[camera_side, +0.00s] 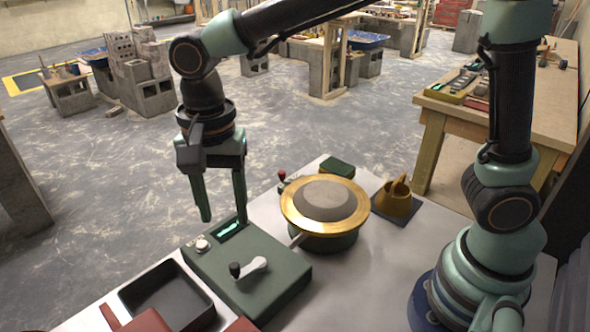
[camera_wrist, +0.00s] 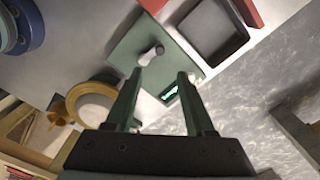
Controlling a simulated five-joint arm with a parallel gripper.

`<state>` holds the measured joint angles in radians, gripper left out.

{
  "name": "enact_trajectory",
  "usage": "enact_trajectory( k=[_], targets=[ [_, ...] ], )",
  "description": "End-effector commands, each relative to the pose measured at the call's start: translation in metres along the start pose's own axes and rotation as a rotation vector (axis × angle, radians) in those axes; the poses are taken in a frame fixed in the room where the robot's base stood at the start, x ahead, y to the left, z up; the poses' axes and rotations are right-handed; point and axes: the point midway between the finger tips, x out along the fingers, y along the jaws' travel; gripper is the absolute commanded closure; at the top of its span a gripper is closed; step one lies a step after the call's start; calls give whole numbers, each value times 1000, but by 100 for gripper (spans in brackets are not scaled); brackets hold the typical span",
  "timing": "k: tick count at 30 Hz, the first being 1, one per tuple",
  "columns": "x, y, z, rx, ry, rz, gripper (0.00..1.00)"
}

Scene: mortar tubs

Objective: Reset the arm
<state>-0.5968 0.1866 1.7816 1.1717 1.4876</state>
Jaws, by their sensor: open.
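My gripper (camera_side: 222,205) is open and empty, pointing down over the far edge of a green control box in the side view. In the wrist view my gripper (camera_wrist: 158,80) shows two green fingers spread apart with nothing between them. The green control box (camera_side: 285,285) carries a lever with a dark knob, a white button and a small lit display. The box (camera_wrist: 130,45) also shows beyond the fingertips in the wrist view. Whether a fingertip touches the box is unclear; they look to be above it.
A round tub (camera_side: 290,205) with a gold rim and grey contents stands right of the box. A dark tray (camera_side: 190,320) lies in front, with red pieces beside it. A yellow-brown holder (camera_side: 397,203) stands farther right. A wooden workbench (camera_side: 545,110) is behind. Open floor lies to the left.

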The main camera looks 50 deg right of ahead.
Motion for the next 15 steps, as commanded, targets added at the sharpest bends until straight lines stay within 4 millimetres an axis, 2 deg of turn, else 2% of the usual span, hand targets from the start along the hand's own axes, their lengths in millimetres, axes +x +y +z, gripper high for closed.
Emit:
enact_trajectory(
  k=[10, 13, 15],
  targets=[
    [-1, 1, -2, -4, 0, -4, 46],
    [-7, 6, -12, -37, 4, -27, 46],
    [-15, 16, -25, -85, 11, -57, 46]
  ],
)
